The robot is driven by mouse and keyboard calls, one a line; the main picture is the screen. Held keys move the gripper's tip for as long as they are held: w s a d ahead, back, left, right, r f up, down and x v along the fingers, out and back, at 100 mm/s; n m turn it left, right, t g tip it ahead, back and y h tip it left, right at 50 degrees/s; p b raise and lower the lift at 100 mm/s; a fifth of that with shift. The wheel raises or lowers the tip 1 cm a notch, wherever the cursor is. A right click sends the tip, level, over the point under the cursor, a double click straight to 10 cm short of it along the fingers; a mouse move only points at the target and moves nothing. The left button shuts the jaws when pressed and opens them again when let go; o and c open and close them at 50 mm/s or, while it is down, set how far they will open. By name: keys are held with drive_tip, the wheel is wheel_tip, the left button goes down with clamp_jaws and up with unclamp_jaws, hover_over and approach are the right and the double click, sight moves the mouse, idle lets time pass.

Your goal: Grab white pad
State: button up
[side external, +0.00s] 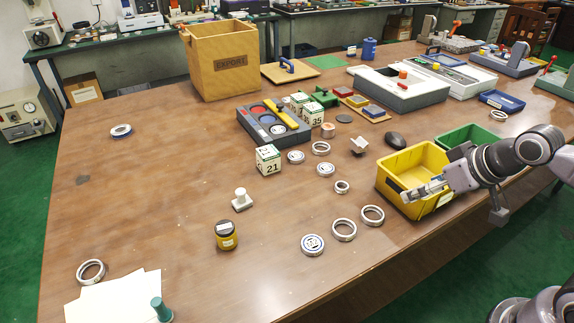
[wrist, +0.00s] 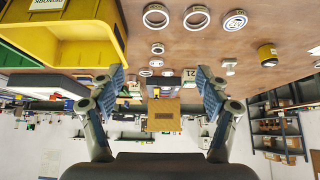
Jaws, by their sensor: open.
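White flat sheets (side external: 115,299), which look like a pad of paper, lie at the table's front left corner in the side view. A teal-green peg-like piece (side external: 161,309) stands at their right edge. A white knobbed piece on a square base (side external: 242,200) stands mid-table; it also shows small in the wrist view (wrist: 229,66). I cannot tell for certain which of these is the white pad. My gripper (side external: 422,190) is at the yellow bin on the right, far from both. In the wrist view its fingers (wrist: 159,82) are spread with nothing between them.
The yellow bin (side external: 394,178) is closest to my gripper, with a green bin (side external: 462,137) behind it. Metal rings (side external: 344,230), a yellow-black jar (side external: 226,236) and a numbered cube (side external: 268,160) stand between. The table's left middle is mostly clear.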

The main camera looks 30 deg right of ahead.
drive_tip(key=w+a+r+g, duration=0.1)
drive_tip(key=w+a+r, duration=0.1)
drive_tip(key=w, duration=0.3)
drive_tip(key=w+a+r, duration=0.3)
drive_tip(key=w, duration=0.2)
drive_tip(key=g, duration=0.2)
hover_over(241, 193)
drive_tip(key=s, duration=0.2)
wheel_tip(241, 193, down, 13)
drive_tip(key=shift+m, duration=0.3)
drive_tip(key=x, duration=0.4)
drive_tip(key=shift+f, duration=0.4)
drive_tip(key=shift+x, duration=2.6)
drive_tip(key=shift+s+d, duration=0.1)
drive_tip(key=shift+s, duration=0.05)
drive_tip(key=c, duration=1.3)
